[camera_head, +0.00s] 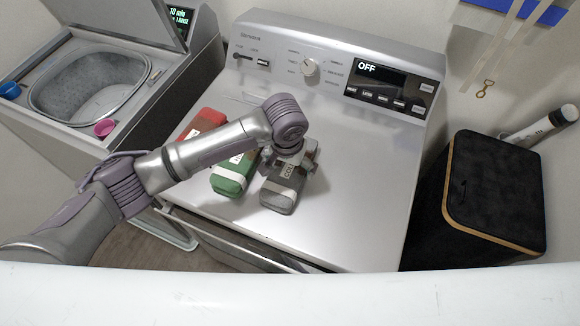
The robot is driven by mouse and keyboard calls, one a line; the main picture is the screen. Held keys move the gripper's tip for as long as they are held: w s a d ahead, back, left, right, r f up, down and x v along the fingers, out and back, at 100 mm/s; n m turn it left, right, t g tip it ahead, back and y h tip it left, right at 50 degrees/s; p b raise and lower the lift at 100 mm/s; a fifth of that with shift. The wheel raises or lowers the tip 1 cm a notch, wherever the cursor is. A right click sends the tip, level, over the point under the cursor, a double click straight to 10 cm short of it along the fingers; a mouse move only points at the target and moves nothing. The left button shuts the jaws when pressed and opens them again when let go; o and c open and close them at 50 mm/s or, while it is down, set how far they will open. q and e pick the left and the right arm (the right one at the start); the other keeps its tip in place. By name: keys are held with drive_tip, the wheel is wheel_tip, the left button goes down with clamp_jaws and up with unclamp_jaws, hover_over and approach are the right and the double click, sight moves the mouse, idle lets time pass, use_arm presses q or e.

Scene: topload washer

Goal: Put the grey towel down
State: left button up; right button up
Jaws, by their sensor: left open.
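The grey towel (281,196) is a folded bundle with a pale label, lying on the light grey top of the dryer-like machine (352,215). My left gripper (289,168) is open at the far end of the grey towel, with its fingers close over it. The gripper hides that end of the towel, and I cannot tell whether the fingers touch it. My right gripper is not in view.
A green towel (230,180) and a red towel (204,120) lie left of the grey one, partly behind my arm. An open topload washer (120,80) stands at the left. A black hamper (495,190) stands at the right. The machine top is clear to the right.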

use_arm(q)
drive_tip(key=c, duration=1.2)
drive_tip(key=shift+r, duration=0.1)
